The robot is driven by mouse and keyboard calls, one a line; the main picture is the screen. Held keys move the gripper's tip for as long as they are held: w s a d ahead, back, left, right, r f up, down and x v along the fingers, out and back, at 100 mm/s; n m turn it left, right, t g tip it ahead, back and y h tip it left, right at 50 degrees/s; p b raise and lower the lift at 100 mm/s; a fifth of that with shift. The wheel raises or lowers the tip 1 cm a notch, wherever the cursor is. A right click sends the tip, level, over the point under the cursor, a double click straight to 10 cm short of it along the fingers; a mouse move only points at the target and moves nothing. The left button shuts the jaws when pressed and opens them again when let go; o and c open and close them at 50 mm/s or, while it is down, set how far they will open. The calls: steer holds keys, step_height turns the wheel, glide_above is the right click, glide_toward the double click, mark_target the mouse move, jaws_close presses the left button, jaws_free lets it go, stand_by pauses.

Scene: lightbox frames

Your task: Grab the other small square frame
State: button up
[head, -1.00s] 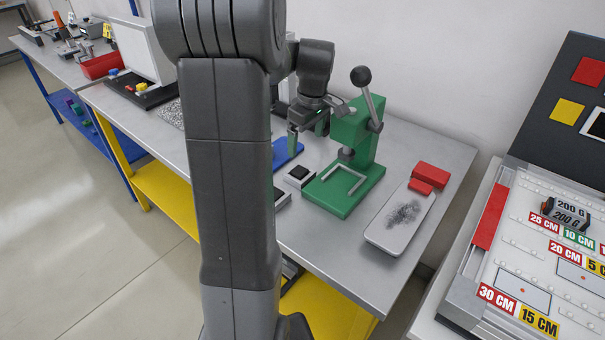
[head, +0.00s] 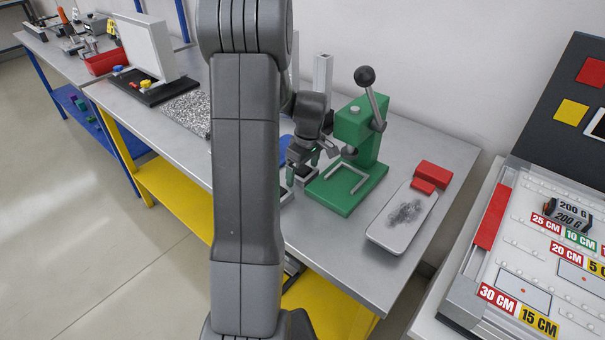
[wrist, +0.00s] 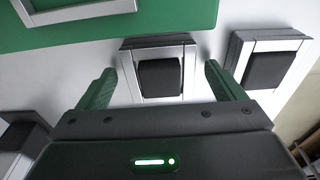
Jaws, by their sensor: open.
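In the wrist view a small square silver frame (wrist: 160,53) with a black block in its middle lies between my gripper's (wrist: 159,67) two green fingers. The fingers are open, one on each side of the frame, and I see no contact. A second similar frame (wrist: 270,45) with a black block lies to the right, just beyond the right finger. Part of a third silver and black piece (wrist: 15,162) shows at the lower left edge. In the head view my gripper (head: 302,168) is low over the table beside the green press; it and my arm partly hide the frames.
The green press (head: 345,198) with its lever stands right beside my gripper. A grey tray (head: 385,237) and red blocks (head: 433,175) lie to its right on the metal table. A white panel (head: 140,45) stands at the back left.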

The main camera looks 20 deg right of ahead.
steer(key=c, duration=1.1)
steer(key=shift+r, duration=0.1)
steer(key=shift+c, duration=0.2)
